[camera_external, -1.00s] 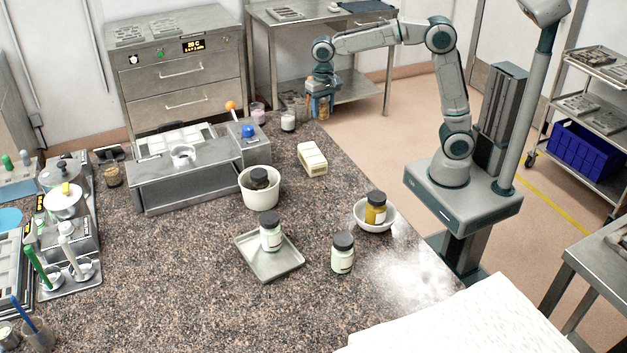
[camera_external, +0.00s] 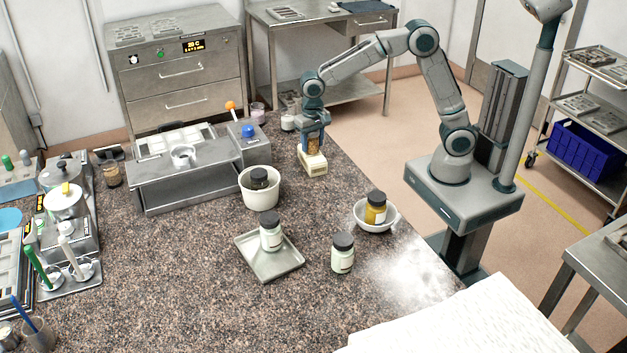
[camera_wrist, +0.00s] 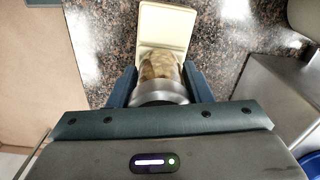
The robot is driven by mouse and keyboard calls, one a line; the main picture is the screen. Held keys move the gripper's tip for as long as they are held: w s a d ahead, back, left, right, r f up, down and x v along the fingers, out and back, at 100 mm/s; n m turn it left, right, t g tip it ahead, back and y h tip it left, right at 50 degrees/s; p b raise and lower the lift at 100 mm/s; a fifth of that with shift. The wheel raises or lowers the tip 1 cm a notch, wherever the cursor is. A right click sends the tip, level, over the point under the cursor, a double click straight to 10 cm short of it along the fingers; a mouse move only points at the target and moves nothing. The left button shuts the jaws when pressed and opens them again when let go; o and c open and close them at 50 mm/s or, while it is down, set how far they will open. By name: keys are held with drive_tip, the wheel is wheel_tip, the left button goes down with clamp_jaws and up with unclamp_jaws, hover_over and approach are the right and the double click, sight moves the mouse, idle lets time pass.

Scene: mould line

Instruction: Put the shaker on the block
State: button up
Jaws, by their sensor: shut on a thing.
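My gripper (camera_external: 313,136) is shut on the shaker (camera_external: 313,143), a small jar with brownish contents. In the wrist view the shaker (camera_wrist: 160,70) sits between the two dark blue fingers, with its grey metal rim toward me. The cream block (camera_external: 314,165) lies on the speckled counter, below the shaker in the external view. The block also shows in the wrist view (camera_wrist: 166,27), just beyond the shaker. The shaker is over or at the block's far part; I cannot tell whether they touch.
A steel stand with a blue knob (camera_external: 248,131) is left of the block. A white pot (camera_external: 260,193) with a dark-lidded jar stands in front. A white bowl (camera_external: 360,218) holds an amber jar. A grey tray (camera_external: 284,262) carries a pale green jar; another jar (camera_external: 342,256) stands nearby.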

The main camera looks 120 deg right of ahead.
drive_tip(key=shift+f, duration=0.15)
drive_tip(key=o, duration=1)
drive_tip(key=shift+o, duration=0.2)
